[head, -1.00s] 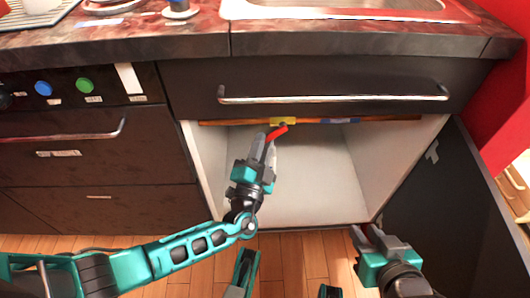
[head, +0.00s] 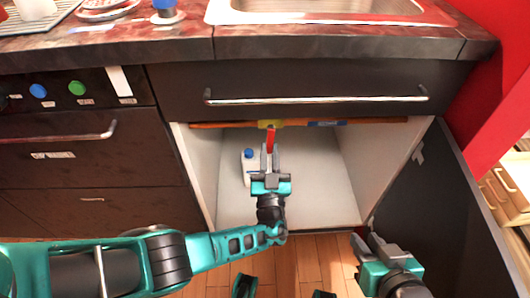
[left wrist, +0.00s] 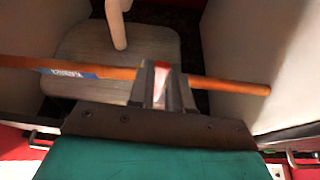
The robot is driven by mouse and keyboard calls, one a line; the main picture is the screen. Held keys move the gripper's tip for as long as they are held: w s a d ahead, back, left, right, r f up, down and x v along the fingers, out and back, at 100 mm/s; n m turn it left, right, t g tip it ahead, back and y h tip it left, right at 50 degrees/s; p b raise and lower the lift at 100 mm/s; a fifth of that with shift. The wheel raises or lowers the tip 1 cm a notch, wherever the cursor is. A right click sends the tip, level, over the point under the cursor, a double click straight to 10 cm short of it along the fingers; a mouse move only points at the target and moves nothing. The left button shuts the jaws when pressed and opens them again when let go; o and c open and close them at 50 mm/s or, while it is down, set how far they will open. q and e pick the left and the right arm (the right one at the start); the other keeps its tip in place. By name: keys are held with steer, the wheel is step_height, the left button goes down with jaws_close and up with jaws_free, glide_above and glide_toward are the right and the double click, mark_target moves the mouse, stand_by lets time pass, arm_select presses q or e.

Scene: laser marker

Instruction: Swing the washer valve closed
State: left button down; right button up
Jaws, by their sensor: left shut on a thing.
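The washer valve's red lever (head: 270,138) stands out from a copper-coloured pipe under the drawer, across the pipe's line. A yellow piece (head: 268,124) on the pipe sits at its root. My left gripper (head: 270,156) is shut on the lever, just inside the open cabinet. In the left wrist view, the lever (left wrist: 161,68) shows red and pale between the fingers (left wrist: 160,85). The fingers hide part of the pipe and valve there. My right gripper (head: 368,243) is open and empty at the lower right, away from the valve.
The pipe (head: 225,125) runs across the cabinet opening below a drawer handle (head: 315,100). A white bottle with a blue cap (head: 249,168) stands inside the cabinet, left of my left gripper. The open cabinet door (head: 440,190) is on the right.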

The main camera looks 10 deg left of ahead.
arm_select(q)
steer(key=shift+d+n+y, duration=0.25)
steer(key=shift+n+y, duration=0.15)
steer(key=shift+n, duration=0.2)
steer(key=shift+g, duration=0.3)
arm_select(e)
steer(key=shift+s+f, duration=0.15)
steer(key=shift+s, duration=0.15)
arm_select(q)
steer(key=c, duration=1)
jaws_free()
steer(key=shift+c, duration=0.2)
arm_select(e)
steer(key=shift+w, duration=0.1)
